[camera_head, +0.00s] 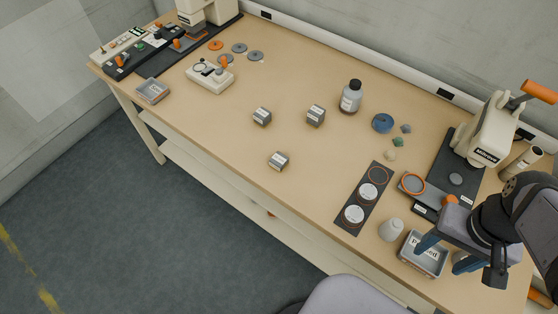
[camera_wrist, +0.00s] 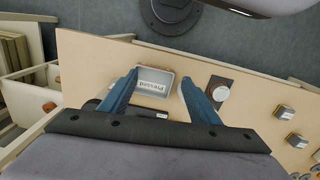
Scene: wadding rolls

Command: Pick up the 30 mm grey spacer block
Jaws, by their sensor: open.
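Three small grey blocks with pale labels stand apart on the middle of the table: one at the left (camera_head: 262,116), one at the right (camera_head: 315,115) and one nearer the front edge (camera_head: 279,160). Their labels are too small to read, so I cannot tell which is the 30 mm one. In the wrist view, blocks show at the right edge, one of them clearly (camera_wrist: 284,112). My gripper (camera_head: 447,255) is open and empty above the grey "Pressed" tray, at the table's right end, far from the blocks. Its blue fingers also show in the wrist view (camera_wrist: 160,80).
The "Pressed" tray (camera_head: 407,251) lies below my gripper. A grey bottle (camera_head: 351,97) stands behind the blocks. The table around the blocks is clear.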

